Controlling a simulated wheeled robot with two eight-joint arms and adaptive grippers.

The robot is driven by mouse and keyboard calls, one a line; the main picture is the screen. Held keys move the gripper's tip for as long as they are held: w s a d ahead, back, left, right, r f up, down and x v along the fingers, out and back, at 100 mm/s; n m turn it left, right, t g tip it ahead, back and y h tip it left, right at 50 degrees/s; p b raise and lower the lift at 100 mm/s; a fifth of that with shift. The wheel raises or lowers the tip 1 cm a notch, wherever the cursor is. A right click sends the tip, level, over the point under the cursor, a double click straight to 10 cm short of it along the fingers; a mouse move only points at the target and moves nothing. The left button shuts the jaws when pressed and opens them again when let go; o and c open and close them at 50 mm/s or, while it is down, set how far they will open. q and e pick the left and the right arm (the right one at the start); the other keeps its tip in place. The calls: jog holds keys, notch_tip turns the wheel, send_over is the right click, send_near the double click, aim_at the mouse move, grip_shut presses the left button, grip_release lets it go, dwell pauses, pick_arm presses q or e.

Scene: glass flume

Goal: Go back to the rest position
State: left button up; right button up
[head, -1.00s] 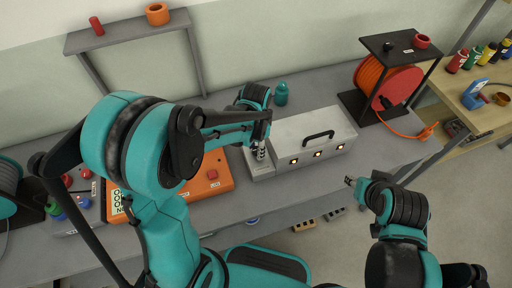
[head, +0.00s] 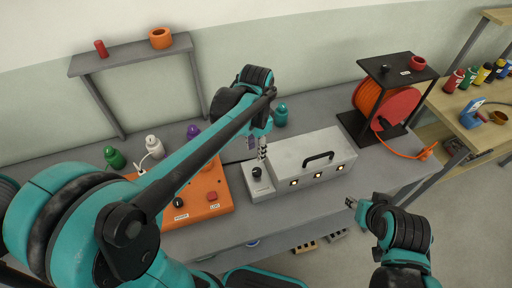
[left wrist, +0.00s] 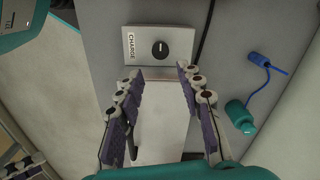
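My left gripper (head: 262,150) is above the bench, behind and above the small grey box with a black knob (head: 257,178). In the left wrist view its two fingers (left wrist: 161,72) are spread apart with nothing between them. That view shows the knob box (left wrist: 180,46), labelled CHARGE, beyond the fingertips and apart from them. My right gripper (head: 352,203) is at the right, in front of the bench's front edge. It is too small to tell whether its fingers are open or shut.
A light grey case (head: 335,148) with a black handle adjoins the knob box. A teal bottle (head: 281,118) stands behind. An orange control box (head: 205,207) lies left, partly behind my left arm. A cable reel (head: 394,93) stands right. A grey shelf (head: 125,55) is at the wall.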

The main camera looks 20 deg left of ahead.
dwell(0.5)
pick_arm(q)
jog(key=s+a+n+t, duration=0.4)
jog(key=s+n+t, duration=0.3)
jog(key=s, duration=0.3)
jog(key=shift+s+a+r+n, duration=0.2)
jog(key=shift+s+r+n, duration=0.1)
jog(key=shift+n, duration=0.4)
